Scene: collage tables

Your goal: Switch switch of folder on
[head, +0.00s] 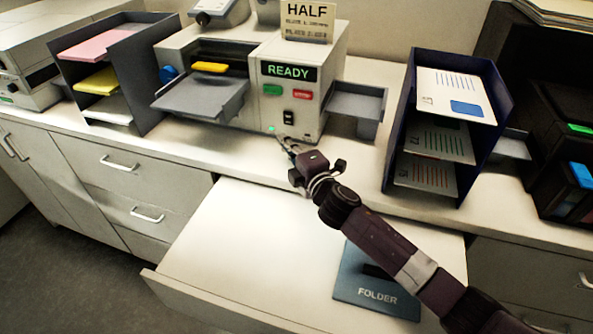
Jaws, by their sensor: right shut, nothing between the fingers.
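The folder machine (270,98) stands on the counter with a "READY" display (289,71) lit green. A black rocker switch (288,118) sits low on its front panel, below a green button (272,89) and a red button (303,95). A small green light (271,129) glows at the bottom of the panel. My right gripper (284,143) is shut and empty, just below the switch near the machine's lower front edge. Whether it touches the machine I cannot tell. My left gripper is not in view.
A paper rack (140,75) stands left, a dark blue rack (405,105) right. An input tray (205,95) and an output tray (357,103) stick out of the machine. A drawer (240,235) stands open below, holding a blue "FOLDER" booklet (345,285) under my arm.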

